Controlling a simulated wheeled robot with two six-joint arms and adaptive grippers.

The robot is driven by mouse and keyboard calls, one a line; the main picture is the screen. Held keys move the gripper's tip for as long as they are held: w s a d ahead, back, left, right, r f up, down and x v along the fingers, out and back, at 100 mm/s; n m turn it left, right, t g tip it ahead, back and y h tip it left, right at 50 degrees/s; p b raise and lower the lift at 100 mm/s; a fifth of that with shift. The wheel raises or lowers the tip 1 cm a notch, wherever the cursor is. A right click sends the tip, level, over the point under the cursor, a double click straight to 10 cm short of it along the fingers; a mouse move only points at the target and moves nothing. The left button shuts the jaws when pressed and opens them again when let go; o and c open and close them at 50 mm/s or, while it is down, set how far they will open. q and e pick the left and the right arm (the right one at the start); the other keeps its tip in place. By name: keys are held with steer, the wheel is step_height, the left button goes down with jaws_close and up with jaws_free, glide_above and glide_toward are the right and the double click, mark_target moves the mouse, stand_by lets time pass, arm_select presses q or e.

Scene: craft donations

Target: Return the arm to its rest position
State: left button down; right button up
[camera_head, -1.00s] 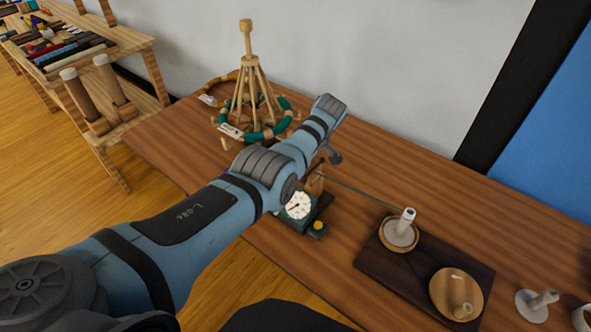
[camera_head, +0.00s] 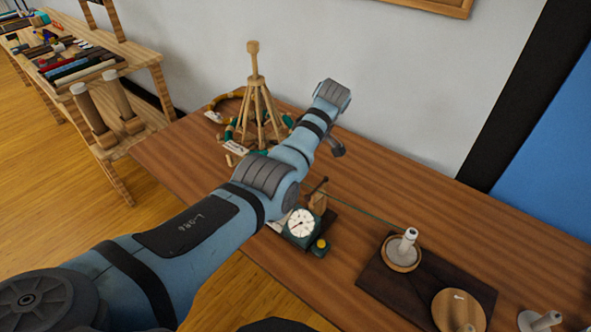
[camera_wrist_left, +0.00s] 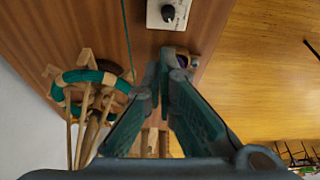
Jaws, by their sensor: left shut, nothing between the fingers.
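My left arm (camera_head: 190,230) reaches from the lower left over the wooden table (camera_head: 395,170). Its wrist end is raised above the table, and the fingers are mostly hidden in the head view. In the left wrist view the left gripper (camera_wrist_left: 164,68) has its fingers brought together, with nothing held. The wooden stand with green-wrapped rings (camera_head: 257,100) is behind and left of the wrist; it also shows in the left wrist view (camera_wrist_left: 90,76). My right gripper is not in view.
A green dial gauge (camera_head: 301,226) stands beneath the arm, with a thin green line running right to a spool (camera_head: 401,254) on a dark board (camera_head: 385,285). A wooden shelf unit (camera_head: 150,75) with craft supplies stands at the left. The table's back right is clear.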

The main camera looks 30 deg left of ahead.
arm_select(q)
steer(key=s+f+m+t+h, duration=0.1)
steer(key=s+f+m, duration=0.6)
steer(key=s+f, duration=0.7)
steer(key=s+d+f+m+t+h, duration=0.1)
steer(key=s+d+m+t+h, duration=0.15)
steer(key=s+m, duration=1.4)
steer(key=s+a+f+n+g, duration=0.1)
steer(key=s+f+n, duration=0.25)
steer(key=f, duration=0.65)
steer(key=s+f+n+g, duration=0.1)
steer(key=s+f+n, duration=0.25)
steer(key=f, duration=0.55)
steer(key=s+f, duration=1.1)
steer(key=s, duration=0.1)
steer(key=shift+a+f+m, duration=0.35)
steer(key=shift+a+f, duration=0.05)
steer(key=shift+a, duration=0.05)
